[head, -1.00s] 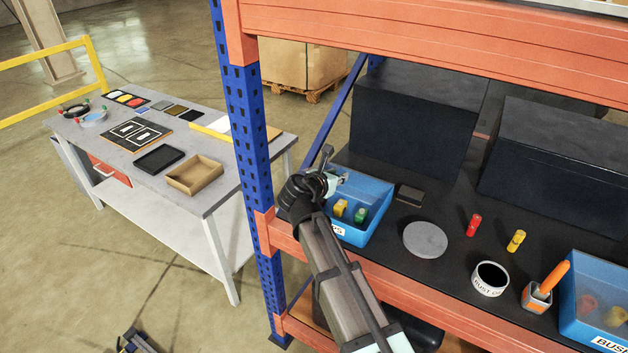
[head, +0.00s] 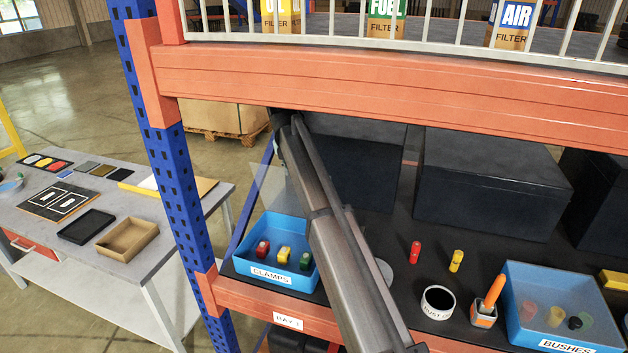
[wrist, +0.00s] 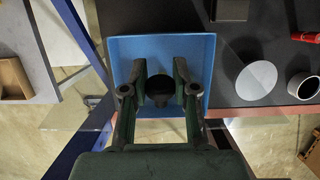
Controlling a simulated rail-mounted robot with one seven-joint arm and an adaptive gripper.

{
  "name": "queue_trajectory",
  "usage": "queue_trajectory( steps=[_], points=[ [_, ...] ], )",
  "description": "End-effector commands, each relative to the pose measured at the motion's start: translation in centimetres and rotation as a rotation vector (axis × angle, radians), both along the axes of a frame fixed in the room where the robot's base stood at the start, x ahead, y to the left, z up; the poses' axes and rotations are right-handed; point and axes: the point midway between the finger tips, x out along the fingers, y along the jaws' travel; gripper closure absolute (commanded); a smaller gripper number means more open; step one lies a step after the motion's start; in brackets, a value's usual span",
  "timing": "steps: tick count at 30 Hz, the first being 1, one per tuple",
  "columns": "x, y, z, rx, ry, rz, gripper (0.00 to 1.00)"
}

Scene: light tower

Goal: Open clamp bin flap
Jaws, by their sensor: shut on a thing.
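The blue clamp bin (head: 275,262), labelled CLAMPS, stands at the left end of the shelf. Red, yellow and green clamps show inside it. Its clear flap (head: 268,188) is raised and tilted steeply above the bin, partly behind my arm. In the head view my gripper is high over the bin, just under the orange beam, its fingertips hidden. In the wrist view my gripper (wrist: 160,88) is shut on a dark round knob (wrist: 160,80), apparently the flap's. The blue bin (wrist: 203,48) shows beyond the fingers.
The orange beam (head: 380,85) crosses close above my gripper. The blue post (head: 180,180) stands left of the bin. A dark box (head: 370,165) is behind. A grey disc (wrist: 256,80), white cup (head: 438,302) and bushes bin (head: 540,320) lie to the right.

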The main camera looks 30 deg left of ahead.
Motion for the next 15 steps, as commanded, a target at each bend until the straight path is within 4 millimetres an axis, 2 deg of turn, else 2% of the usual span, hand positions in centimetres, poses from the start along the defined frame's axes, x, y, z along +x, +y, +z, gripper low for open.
queue_trajectory(
  steps=[1, 6, 15],
  points=[
    [1.3, 0.8, 0.3, -0.007, 0.033, 0.001, 1.0],
    [3.0, 1.1, 0.3, -0.024, 0.142, 0.008, 1.0],
    [4.8, 0.9, 0.0, -0.039, 0.246, 0.009, 1.0]
  ],
)
